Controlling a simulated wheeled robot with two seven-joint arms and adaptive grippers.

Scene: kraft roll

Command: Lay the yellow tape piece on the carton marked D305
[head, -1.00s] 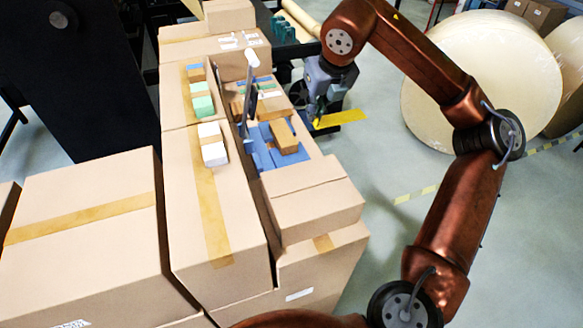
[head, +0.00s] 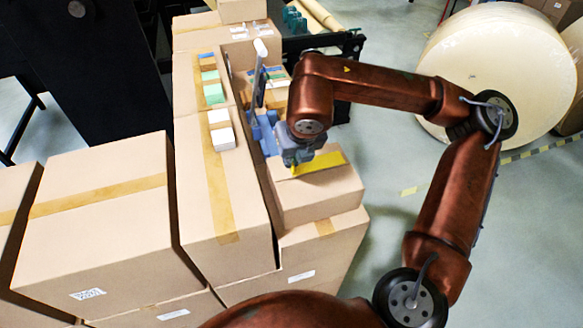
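The yellow tape piece (head: 322,162) is a flat bright strip at the fingertips of my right gripper (head: 293,168). The gripper appears shut on the strip's left end, and points down. The strip is over the top of a small brown carton (head: 318,196) at the front right of the stack; I cannot tell whether it touches. A large carton (head: 95,220) at the left has a white label (head: 88,294) with dark print, too small to read surely. I cannot tell which carton is marked D305. My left gripper is not in view.
A long taped carton (head: 205,190) in the middle carries small white (head: 223,139) and green blocks. An upright grey post with a white top (head: 260,50) stands beside my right gripper. A large cream roll (head: 495,70) stands on the floor at right.

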